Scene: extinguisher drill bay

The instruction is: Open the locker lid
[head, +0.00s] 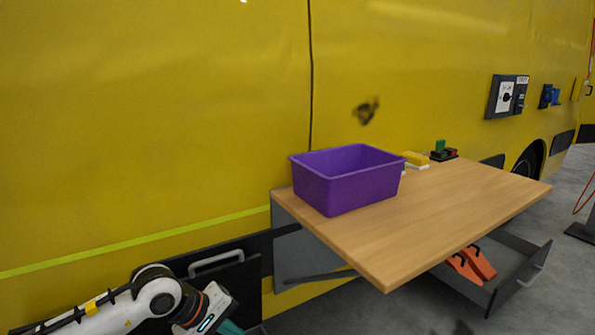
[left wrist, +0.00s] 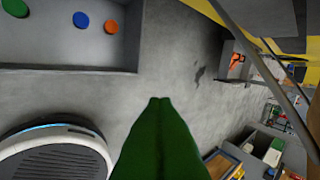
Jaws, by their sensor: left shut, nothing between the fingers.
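A dark panel (head: 238,285) with a grey bar handle (head: 215,262) near its top edge stands upright against the yellow wall at the lower left of the head view. It looks like the locker lid in a raised position; its lower part is hidden by my left arm and the frame edge. In the left wrist view, an open grey box (left wrist: 75,68) at the top left shows green, blue and orange discs inside; it may be the locker. My left gripper (left wrist: 160,100) has its green fingers together, empty and apart from the handle. My right gripper is in neither view.
A wooden table (head: 400,245) carries a purple bin (head: 350,187) and small items. Under it, an open drawer (head: 515,270) holds orange objects (head: 475,262). A round grey-and-white object (left wrist: 55,155) is at the lower left of the wrist view. Grey floor is clear between.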

